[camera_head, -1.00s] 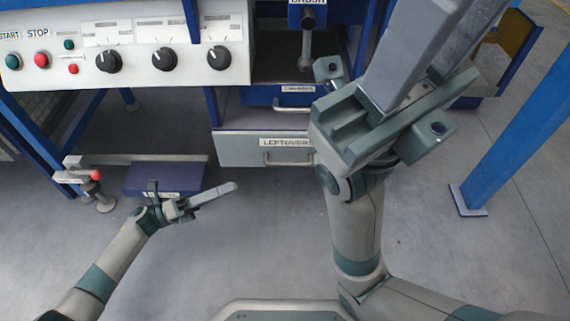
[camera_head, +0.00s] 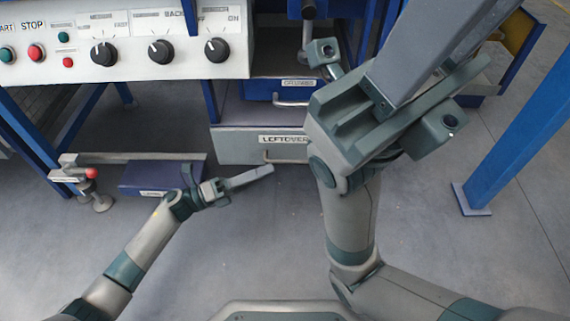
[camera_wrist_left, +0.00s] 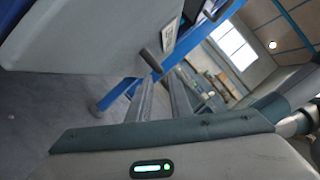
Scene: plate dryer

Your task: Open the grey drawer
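The grey drawer (camera_head: 235,146), labelled LEFTOVER, is low in the machine and looks closed. Its bar handle (camera_head: 284,160) runs along the front, with its right part hidden by my right arm. My left gripper (camera_head: 270,169) is just below and in front of the handle, its fingers pointing right toward it. In the left wrist view, the two fingers (camera_wrist_left: 160,80) are apart with nothing between them. The drawer front (camera_wrist_left: 90,35) and its dark handle (camera_wrist_left: 151,60) are close beyond the fingertips. My right gripper (camera_head: 430,45) is raised close to the head camera; its fingertips are not clear.
A blue drawer (camera_head: 255,90) with its own handle sits above the grey one. A control panel (camera_head: 130,45) with knobs and buttons is at upper left. A low blue box (camera_head: 160,176) lies left of the drawer. The floor in front is clear.

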